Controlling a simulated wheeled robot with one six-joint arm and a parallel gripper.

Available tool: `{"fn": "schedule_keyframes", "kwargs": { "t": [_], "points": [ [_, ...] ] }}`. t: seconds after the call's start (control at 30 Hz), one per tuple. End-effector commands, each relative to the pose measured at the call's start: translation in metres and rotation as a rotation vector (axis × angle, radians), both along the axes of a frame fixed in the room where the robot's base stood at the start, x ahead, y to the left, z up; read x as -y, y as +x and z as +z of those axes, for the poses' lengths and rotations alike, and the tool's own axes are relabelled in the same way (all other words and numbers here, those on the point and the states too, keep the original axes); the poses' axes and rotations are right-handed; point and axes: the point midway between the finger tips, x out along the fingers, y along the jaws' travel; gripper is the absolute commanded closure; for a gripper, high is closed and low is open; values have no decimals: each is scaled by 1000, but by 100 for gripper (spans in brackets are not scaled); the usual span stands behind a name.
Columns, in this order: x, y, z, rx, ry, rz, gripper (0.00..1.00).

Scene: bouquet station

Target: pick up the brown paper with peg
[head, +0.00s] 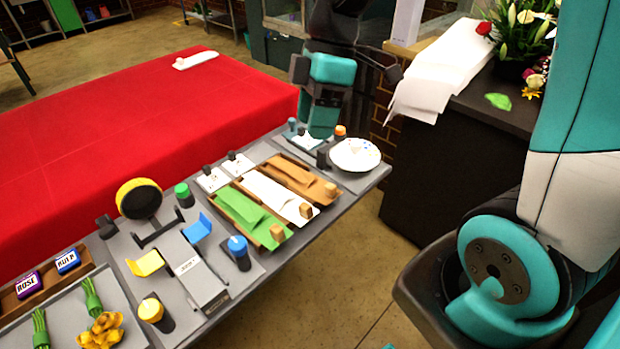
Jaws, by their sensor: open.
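The brown paper (298,175) lies in a wooden tray on the grey table, rightmost of three papers in a row. Its wooden peg (330,190) stands at the near right end of the paper.
White paper (272,190) and green paper (240,208) with similar pegs lie beside it on the left. A white speckled bowl (355,154) stands close on the right. Colour-topped posts and a scale (195,275) fill the table's left. A dark counter (470,135) with flowers stands right.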

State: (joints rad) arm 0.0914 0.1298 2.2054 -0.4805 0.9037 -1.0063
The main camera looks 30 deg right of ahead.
Motion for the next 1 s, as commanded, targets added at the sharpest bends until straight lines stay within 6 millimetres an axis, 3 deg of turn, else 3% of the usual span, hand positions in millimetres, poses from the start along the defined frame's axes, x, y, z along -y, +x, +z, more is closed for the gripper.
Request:
{"fn": "schedule_keyframes", "kwargs": {
  "t": [0.1,0.2,0.37,0.57,1.0],
  "points": [
    [48,34,-13,13,42,199,45],
    [80,49,-26,33,82,344,45],
    [109,59,-38,57,125,473,45],
    [105,54,-60,58,137,504,45],
    [74,34,-142,60,135,503,45]
  ]
}}
